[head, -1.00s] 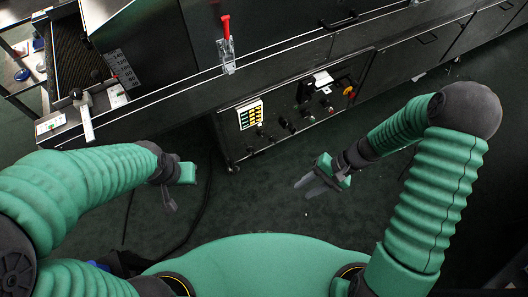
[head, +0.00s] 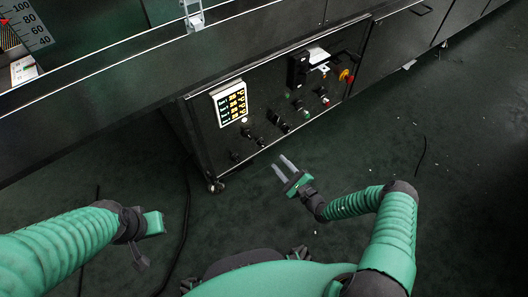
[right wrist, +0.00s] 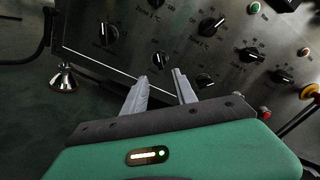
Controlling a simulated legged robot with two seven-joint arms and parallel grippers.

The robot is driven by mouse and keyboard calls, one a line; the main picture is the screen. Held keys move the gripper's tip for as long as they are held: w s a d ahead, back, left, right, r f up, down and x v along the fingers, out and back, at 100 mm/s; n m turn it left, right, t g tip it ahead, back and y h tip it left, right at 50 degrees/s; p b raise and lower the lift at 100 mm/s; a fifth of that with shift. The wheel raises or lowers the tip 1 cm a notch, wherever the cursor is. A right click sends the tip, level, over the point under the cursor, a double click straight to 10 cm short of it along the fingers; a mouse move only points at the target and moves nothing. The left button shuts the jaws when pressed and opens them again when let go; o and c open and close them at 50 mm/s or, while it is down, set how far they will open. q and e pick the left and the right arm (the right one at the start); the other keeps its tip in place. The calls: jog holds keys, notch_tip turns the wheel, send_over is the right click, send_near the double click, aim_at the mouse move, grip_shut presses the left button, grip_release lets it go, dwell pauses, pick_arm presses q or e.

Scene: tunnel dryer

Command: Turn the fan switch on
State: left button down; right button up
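The control panel (head: 270,100) of the dryer carries several black rotary switches; I cannot tell which one is the fan switch. In the right wrist view the black knobs with white pointer lines include one at the left (right wrist: 108,33), one in the middle (right wrist: 210,27) and one at the right (right wrist: 249,54). My right gripper (head: 283,162) is open and empty, in front of and below the panel, apart from it. Its two grey fingers (right wrist: 160,78) point toward the lower knobs. My left gripper (head: 150,226) is at the lower left, away from the panel; its fingers are unclear.
A lit display (head: 229,102) sits on the panel's left. A red and yellow emergency knob (head: 346,76) is at its right. Cables lie on the dark floor, which is otherwise mostly clear before the panel.

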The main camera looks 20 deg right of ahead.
jog(key=b+x, duration=0.5)
jog(key=x, duration=0.5)
jog(key=shift+w+b, duration=0.2)
jog(key=shift+b, duration=0.1)
jog(key=shift+a, duration=0.15)
grip_shut()
